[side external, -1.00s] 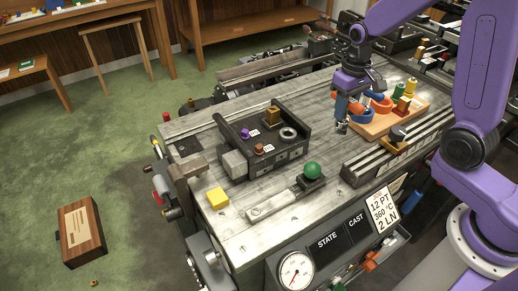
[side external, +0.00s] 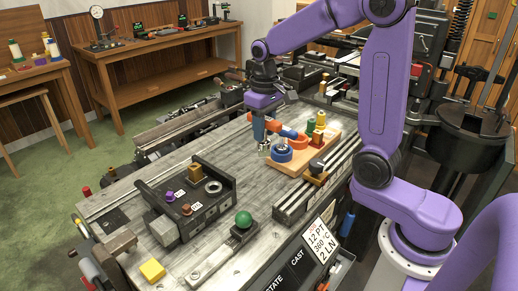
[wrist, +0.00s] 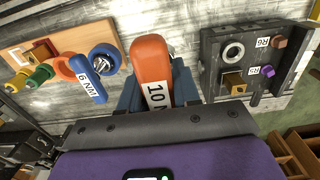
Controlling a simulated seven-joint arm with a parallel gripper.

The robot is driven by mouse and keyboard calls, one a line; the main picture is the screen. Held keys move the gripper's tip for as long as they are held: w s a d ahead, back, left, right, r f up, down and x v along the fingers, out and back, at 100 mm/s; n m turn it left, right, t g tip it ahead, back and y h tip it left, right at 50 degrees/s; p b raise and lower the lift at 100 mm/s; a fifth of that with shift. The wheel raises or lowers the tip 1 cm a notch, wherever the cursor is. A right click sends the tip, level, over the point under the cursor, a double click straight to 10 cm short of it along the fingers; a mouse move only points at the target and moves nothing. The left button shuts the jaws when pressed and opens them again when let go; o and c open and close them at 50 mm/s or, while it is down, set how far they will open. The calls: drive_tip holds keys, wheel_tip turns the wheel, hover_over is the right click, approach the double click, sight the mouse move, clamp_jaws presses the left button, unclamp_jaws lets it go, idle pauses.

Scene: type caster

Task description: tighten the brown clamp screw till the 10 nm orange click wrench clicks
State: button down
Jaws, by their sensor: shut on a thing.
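My gripper (side external: 266,128) is shut on the orange click wrench (wrist: 152,62), whose handle label reads "10 N" before it is cut off. In the side view the orange wrench (side external: 272,124) is above the bench at the left end of the wooden rack, with a metal end pointing down. The brown clamp screw (side external: 186,209) sits on the black clamp block (side external: 215,203), left of my gripper and apart from it. In the wrist view the brown screw (wrist: 279,42) is at the upper right, beside a purple screw (wrist: 268,72).
The wooden rack (side external: 328,145) holds a blue 6 NM wrench (wrist: 90,80), an orange ring and green and yellow pieces. A green-knobbed lever (side external: 243,219) and yellow block (side external: 152,270) are nearer the front. Bare bench lies between rack and clamp block.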

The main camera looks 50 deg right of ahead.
drive_tip(key=r, duration=0.6)
drive_tip(key=shift+a+r, duration=0.1)
drive_tip(key=shift+a, duration=0.1)
drive_tip(key=w+a+n, duration=0.3)
drive_tip(key=a+n, duration=0.1)
drive_tip(key=a, duration=0.3)
drive_tip(key=n, duration=0.7)
hover_over(186, 207)
wheel_tip(186, 207, down, 5)
drive_tip(key=shift+f, duration=0.15)
drive_tip(key=shift+d, duration=0.1)
drive_tip(key=shift+f, duration=2.25)
drive_tip(key=shift+f, duration=1.4)
